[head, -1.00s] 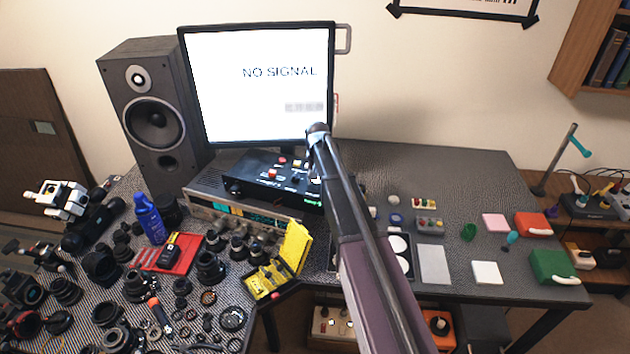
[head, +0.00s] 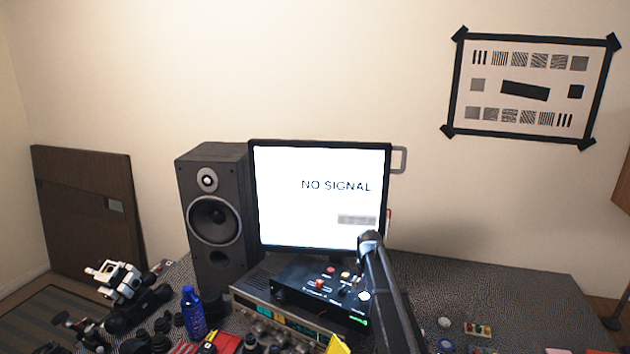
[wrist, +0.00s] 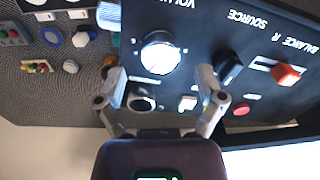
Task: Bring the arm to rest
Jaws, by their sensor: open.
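My arm reaches up from the bottom of the head view toward the monitor. In the wrist view my gripper (wrist: 165,85) is open, its two fingers apart with nothing between them. It is in front of the black control box (wrist: 210,55), with a silver volume knob (wrist: 160,54) just beyond the fingertips. I cannot tell whether a finger touches the panel. In the head view the black box (head: 322,289) sits on a receiver, partly hidden behind my arm.
A monitor (head: 315,190) reading "NO SIGNAL" and a speaker (head: 212,222) stand at the back of the desk. A blue bottle (head: 193,313) and dark lens parts crowd the left. The desk right of my arm (head: 500,285) has open room at the back.

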